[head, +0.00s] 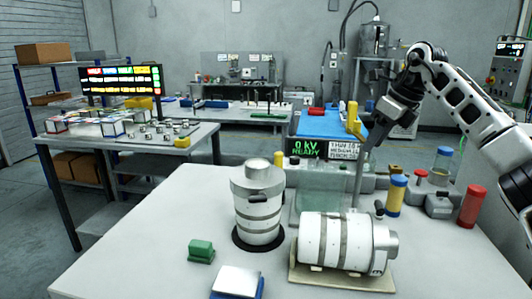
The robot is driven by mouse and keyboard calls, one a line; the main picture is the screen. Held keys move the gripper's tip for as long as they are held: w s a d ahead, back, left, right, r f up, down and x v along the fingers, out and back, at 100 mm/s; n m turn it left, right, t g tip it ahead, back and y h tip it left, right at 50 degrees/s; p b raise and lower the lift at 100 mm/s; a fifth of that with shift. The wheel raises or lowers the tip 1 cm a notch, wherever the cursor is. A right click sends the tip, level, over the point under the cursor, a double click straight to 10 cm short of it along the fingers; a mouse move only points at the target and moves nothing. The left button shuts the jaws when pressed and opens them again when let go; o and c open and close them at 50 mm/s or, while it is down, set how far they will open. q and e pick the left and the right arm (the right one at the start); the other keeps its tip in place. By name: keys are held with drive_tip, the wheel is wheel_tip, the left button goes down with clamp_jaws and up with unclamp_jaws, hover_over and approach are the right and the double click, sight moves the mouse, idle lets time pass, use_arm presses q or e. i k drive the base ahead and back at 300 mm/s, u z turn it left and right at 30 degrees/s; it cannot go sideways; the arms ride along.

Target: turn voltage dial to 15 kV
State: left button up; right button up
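A dark display (309,149) at the back of the near table reads "0 kV READY" in green. A second panel with small white text (344,149) is beside it. I cannot clearly make out the voltage dial; it may be small or hidden behind my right gripper. My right gripper (358,200) comes in from the right and points down, its long grey end in front of the equipment to the right of the display. Whether its fingers are apart or together, or touch anything, cannot be seen. My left gripper is not in view.
An upright banded metal canister (258,210) and a lying one on a beige cradle (338,283) stand in front. Yellow-blue (396,195) and red (472,204) cylinders stand right. The table's left part is clear.

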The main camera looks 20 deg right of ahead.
sight(294, 161)
drive_tip(key=u, duration=0.85)
drive_tip(key=k, duration=1.1)
drive_tip(key=u, duration=0.85)
drive_tip(key=i, duration=2.15)
drive_tip(key=z, duration=0.65)
drive_tip(key=i, duration=2.2)
drive_tip(key=z, duration=2.35)
drive_tip(key=i, duration=1.75)
drive_tip(key=z, duration=1.1)
drive_tip(key=i, duration=0.55)
drive_tip(key=z, duration=0.05)
